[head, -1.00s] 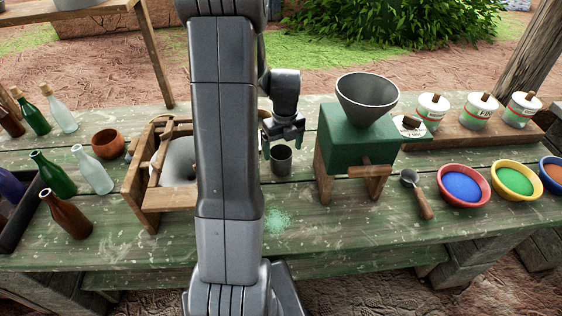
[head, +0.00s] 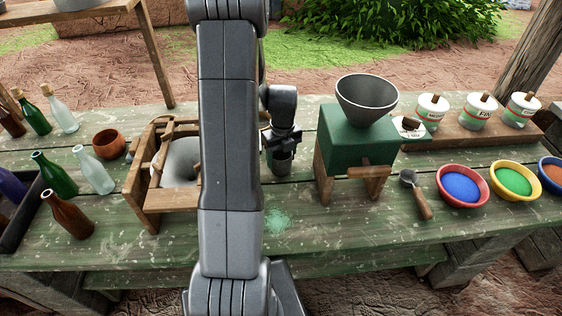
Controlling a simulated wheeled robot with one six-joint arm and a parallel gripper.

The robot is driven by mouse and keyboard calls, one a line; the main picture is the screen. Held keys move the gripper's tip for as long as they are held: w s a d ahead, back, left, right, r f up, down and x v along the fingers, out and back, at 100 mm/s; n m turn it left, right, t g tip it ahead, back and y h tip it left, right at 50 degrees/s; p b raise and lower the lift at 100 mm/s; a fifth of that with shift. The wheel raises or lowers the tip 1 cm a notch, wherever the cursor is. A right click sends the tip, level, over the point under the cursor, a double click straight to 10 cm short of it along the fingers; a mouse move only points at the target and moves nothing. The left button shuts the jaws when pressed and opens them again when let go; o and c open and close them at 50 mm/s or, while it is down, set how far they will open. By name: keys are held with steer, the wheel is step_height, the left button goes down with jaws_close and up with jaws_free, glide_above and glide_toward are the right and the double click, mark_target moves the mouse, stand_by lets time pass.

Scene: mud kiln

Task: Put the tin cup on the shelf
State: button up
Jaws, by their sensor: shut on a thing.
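The exact finger contact is too small to make out. A low raised wooden shelf board (head: 457,147) is at the back right of the bench, with several white labelled tins on it. A separate wooden stand (head: 85,22) is at the top left, behind the bench.
The green grinder (head: 345,140) with its grey hopper stands just right of my gripper. A wooden frame (head: 150,200) with a round grey stone is on the left, beside my arm. Colour bowls (head: 463,186) and a scoop (head: 419,197) lie on the right.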

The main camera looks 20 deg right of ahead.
step_height(320, 180, up, 10)
steer(key=shift+b, duration=0.35)
